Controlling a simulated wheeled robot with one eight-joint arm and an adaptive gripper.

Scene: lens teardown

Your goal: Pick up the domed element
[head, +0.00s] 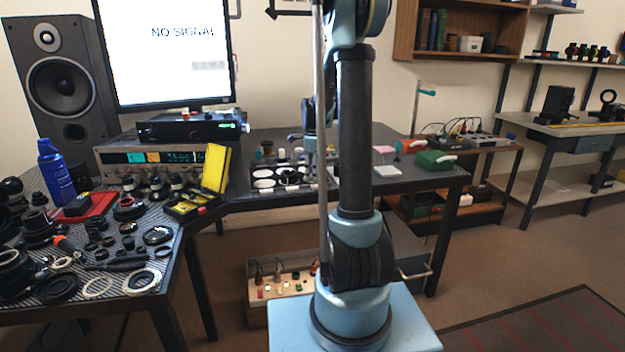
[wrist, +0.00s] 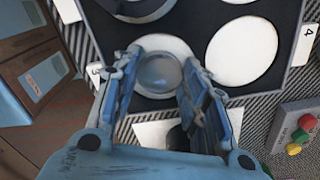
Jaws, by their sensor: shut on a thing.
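The domed element (wrist: 158,74) is a clear, round, glassy piece in the wrist view. It sits between the two blue fingers of my gripper (wrist: 161,60), which are shut on it. Behind it is a white round spot of the black tray (wrist: 196,30), near a label marked 3. I cannot tell whether the element touches the tray or is held just above it. In the head view my arm stands in front of the gripper and hides much of it, and I cannot make out the element there.
Another white spot (wrist: 242,50) near label 4 is empty. A dark ring-shaped part (wrist: 138,6) lies at the top. A grey box with coloured buttons (wrist: 298,128) is at the right. In the head view a green box (head: 435,160) stands on the table's right side.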

